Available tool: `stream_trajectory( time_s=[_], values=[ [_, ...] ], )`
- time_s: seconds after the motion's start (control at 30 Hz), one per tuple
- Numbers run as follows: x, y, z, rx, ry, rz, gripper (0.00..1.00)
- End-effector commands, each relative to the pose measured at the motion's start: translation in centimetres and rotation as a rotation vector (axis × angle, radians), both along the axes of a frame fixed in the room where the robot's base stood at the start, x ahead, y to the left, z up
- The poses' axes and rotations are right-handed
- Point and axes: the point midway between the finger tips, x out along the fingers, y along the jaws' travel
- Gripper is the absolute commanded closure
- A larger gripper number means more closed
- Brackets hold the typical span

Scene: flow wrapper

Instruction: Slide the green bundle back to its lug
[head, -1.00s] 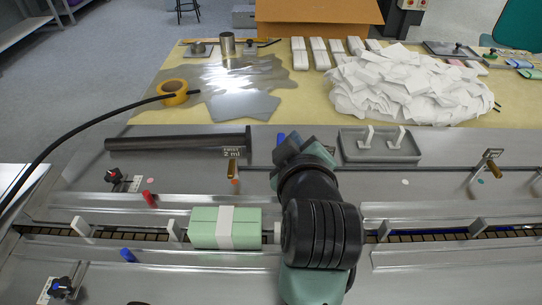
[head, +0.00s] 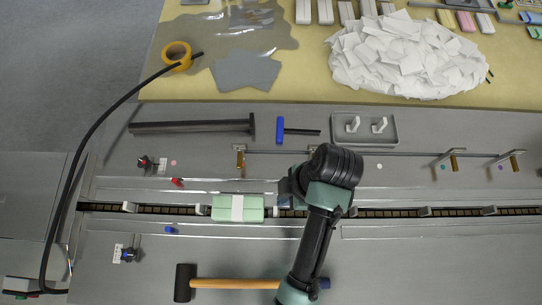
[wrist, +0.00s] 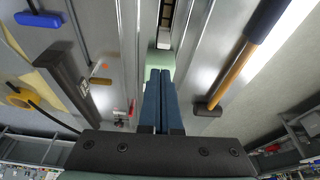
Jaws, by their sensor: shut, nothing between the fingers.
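The green bundle (head: 225,210), with a white band around its middle, lies flat in the conveyor channel. A pale upright lug (head: 199,209) stands just left of it, with a narrow gap between them in the head view. My gripper (head: 284,194) is at the bundle's right end, partly hidden by my own wrist. In the wrist view the blue fingers (wrist: 160,73) are shut together and empty. Their tips overlap the green bundle (wrist: 160,59), hiding part of it; I cannot tell whether they touch it.
More lugs, such as one at far left (head: 131,207), stand along the channel between metal rails. A mallet (head: 235,284) lies in front; a blue-handled tool (head: 280,130), dark bar (head: 190,127) and grey tray (head: 364,128) lie behind. A rod with brackets (head: 400,153) runs behind the channel.

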Motion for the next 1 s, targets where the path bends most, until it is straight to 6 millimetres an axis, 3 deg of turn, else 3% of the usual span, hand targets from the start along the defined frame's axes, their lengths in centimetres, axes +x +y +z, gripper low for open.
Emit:
stream_trajectory(
  time_s=[0.6, 1.0],
  values=[
    [-0.2, 2.6, -8.6, 0.002, 0.003, 0.004, 1.00],
    [-0.2, 2.9, -9.4, 0.001, 0.001, 0.003, 1.00]
  ],
)
